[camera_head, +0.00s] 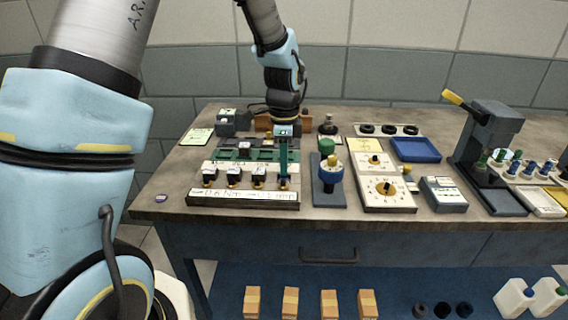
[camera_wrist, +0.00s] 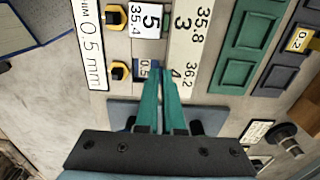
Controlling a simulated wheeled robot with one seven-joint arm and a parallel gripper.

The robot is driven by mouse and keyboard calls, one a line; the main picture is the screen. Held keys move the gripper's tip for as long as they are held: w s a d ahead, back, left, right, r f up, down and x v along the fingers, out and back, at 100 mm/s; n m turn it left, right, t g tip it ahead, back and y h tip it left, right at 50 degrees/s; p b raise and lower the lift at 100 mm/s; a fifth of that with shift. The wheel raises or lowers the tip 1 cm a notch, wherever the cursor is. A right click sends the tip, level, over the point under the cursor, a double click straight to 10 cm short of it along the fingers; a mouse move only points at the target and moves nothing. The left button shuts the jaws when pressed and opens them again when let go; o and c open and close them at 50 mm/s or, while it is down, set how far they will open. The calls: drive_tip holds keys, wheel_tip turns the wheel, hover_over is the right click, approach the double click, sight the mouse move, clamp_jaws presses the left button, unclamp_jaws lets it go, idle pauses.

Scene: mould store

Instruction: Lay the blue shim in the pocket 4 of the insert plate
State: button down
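The insert plate (camera_head: 244,197) lies at the front left of the bench, with a row of pockets. White pieces with dark tops stand along its left part. My gripper (camera_head: 284,183) points down over the right end of that row, at pocket 4. In the wrist view, its green fingers (camera_wrist: 158,78) are close together at the pocket marked 4 and 36.2. The blue shim (camera_wrist: 131,68), with a partly hidden 0.5 label, is at the fingertips in or just over that pocket. The fingers hide part of it, so whether it lies flat is unclear.
A green tray (camera_head: 243,154) with compartments lies behind the plate. A blue round fixture (camera_head: 328,173) stands close to the right of my gripper. A dial box (camera_head: 386,191) and an empty blue tray (camera_head: 416,150) are farther right.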

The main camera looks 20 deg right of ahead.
drive_tip(key=c, duration=1)
unclamp_jaws()
drive_tip(key=c, duration=0.3)
drive_tip(key=shift+r, duration=0.25)
drive_tip(key=shift+r+p, duration=0.5)
drive_tip(key=shift+p, duration=0.15)
drive_tip(key=shift+r, duration=0.15)
drive_tip(key=shift+r+p, duration=2.55)
drive_tip(key=shift+r, duration=0.35)
